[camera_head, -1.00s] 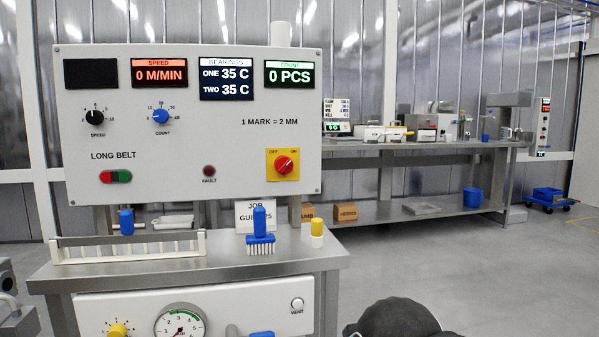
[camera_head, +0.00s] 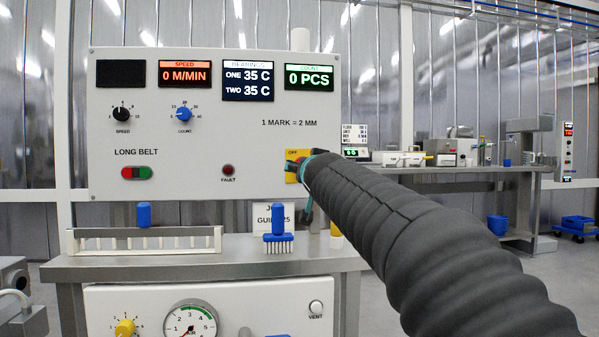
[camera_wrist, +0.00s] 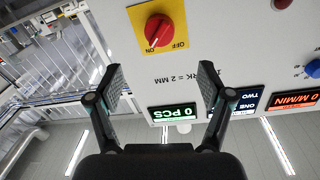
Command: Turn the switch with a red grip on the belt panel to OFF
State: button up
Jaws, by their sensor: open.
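The switch with a red grip (camera_wrist: 158,30) sits on a yellow plate (camera_wrist: 180,14) on the belt panel (camera_wrist: 225,40). The wrist view shows the panel turned nearly upside down, with the grip pointing toward ON. My gripper (camera_wrist: 160,82) is open and empty, its two fingers apart. The switch shows beyond the fingertips, between their lines, with a gap. In the head view the belt panel (camera_head: 215,185) faces me, and my arm covers the grip and much of the yellow plate (camera_head: 292,153).
A bench with a white rack (camera_head: 150,252) and a blue brush (camera_head: 278,240) stands below the panel. A FAULT lamp (camera_head: 228,170), a red-green button pair (camera_head: 137,173) and two knobs are on the same panel. Open floor lies to the right.

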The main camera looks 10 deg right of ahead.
jog(key=w, duration=0.4)
jog(key=w+p, duration=0.1)
jog(key=w, duration=0.7)
jog(key=shift+w+d+p, duration=0.15)
jog(key=shift+d+p, duration=0.15)
jog(key=shift+d, duration=0.1)
jog(key=c, duration=1.2)
jog(key=shift+a, duration=0.1)
